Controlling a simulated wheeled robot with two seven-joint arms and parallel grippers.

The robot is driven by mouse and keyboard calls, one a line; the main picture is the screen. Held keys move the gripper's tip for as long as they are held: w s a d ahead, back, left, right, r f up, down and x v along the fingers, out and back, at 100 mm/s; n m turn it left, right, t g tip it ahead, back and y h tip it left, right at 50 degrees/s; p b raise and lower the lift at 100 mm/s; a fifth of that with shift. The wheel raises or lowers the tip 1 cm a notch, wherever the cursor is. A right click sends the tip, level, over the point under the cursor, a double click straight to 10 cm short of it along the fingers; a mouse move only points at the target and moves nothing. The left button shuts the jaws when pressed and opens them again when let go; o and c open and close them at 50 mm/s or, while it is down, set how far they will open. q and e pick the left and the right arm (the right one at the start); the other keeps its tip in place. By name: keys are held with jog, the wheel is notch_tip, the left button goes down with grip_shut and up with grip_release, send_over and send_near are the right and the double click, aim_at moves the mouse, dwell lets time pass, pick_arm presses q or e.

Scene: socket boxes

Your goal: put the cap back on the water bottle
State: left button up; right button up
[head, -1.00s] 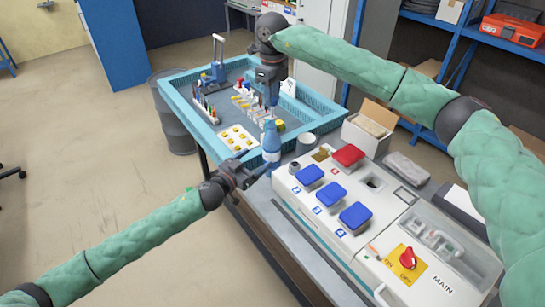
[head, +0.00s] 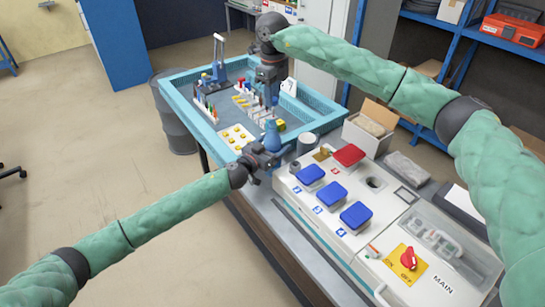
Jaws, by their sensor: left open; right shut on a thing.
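The blue water bottle (head: 272,137) stands upright near the front corner of the turquoise-rimmed tray, beside the socket box. My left gripper (head: 268,158) is open at the bottle's lower body and hides much of it; I cannot tell whether the fingers touch it. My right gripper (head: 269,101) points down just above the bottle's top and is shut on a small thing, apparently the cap. The cap is mostly hidden between the fingers, and any gap between it and the bottle neck is too small to judge.
The tray (head: 182,103) holds tools, pens and a card of yellow pieces behind the bottle. The white socket box (head: 317,219) with blue and red lids stands close on the right. A grey cup (head: 306,144) and a cardboard box (head: 369,132) are near the bottle.

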pick_arm(q)
jog(key=c, duration=1.5)
jog(key=shift+o, duration=0.2)
pick_arm(e)
jog(key=shift+f, duration=2.45)
jog(key=shift+f, duration=0.9)
jog(key=shift+f, duration=0.55)
